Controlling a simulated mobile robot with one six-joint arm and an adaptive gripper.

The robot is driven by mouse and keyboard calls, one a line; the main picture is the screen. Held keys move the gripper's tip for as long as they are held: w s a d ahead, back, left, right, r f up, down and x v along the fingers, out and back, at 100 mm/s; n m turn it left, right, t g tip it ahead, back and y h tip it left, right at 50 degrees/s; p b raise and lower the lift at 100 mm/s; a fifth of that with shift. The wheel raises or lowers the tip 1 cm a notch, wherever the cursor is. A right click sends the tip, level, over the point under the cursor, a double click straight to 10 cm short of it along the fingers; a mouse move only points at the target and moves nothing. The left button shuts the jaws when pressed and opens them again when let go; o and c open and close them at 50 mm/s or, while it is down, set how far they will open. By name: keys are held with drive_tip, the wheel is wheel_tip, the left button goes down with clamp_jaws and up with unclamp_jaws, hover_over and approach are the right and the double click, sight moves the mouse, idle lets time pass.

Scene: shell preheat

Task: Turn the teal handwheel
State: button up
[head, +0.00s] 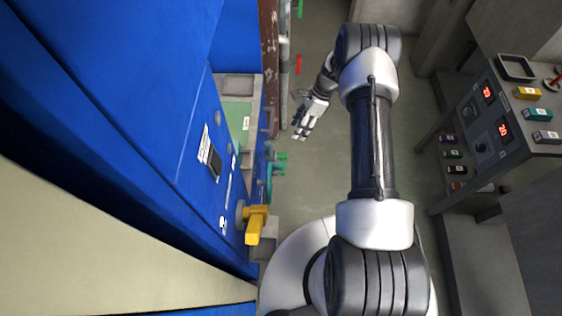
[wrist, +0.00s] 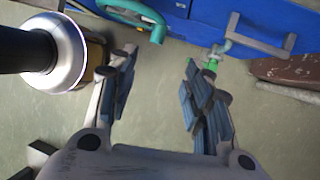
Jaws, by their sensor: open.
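The teal handwheel (head: 268,182) is on the front of the blue cabinet, seen nearly edge-on in the head view. In the wrist view, part of its curved teal rim (wrist: 150,14) shows at the top, cut off by the picture edge. My gripper (head: 299,129) is open and empty, in the air in front of the cabinet and apart from the wheel. In the wrist view, my gripper's fingers (wrist: 160,75) are spread, with only floor showing between them. The wheel lies beyond the fingertips, ahead of the left finger.
A yellow handle (head: 255,225) juts from the cabinet (head: 160,90) near the wheel. A small green-tipped fitting (wrist: 211,64) and a grey bar handle (wrist: 262,38) are right of the wheel in the wrist view. A control console (head: 500,130) stands at right. Floor lies between.

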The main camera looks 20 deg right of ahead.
drive_tip(key=m, duration=0.1)
approach(281, 164)
drive_tip(key=b+x, duration=0.4)
drive_tip(key=x, duration=0.5)
drive_tip(key=shift+s+a+f, duration=0.1)
drive_tip(key=shift+a+f, duration=0.05)
drive_tip(key=shift+f, duration=0.1)
drive_tip(key=shift+c, duration=0.2)
clamp_jaws()
